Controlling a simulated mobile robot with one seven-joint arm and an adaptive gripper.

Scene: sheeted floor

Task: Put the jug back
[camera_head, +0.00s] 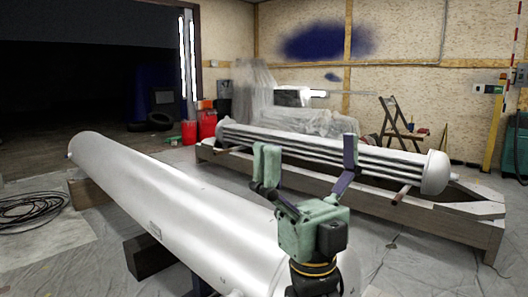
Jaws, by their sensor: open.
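My gripper (308,147) is raised in the lower middle of the view. Its two fingers are spread wide apart with nothing held between them. Two red containers, one at the left (189,132) and one at the right (208,124), stand on the floor at the back left, far beyond my gripper. They are small in view, and I cannot tell whether either is the jug. No other jug can be made out.
A large white cylinder (165,195) lies on blocks close in front. A tube bundle (330,150) rests on a wooden frame (470,225) behind my gripper. A cable coil (30,208) lies left.

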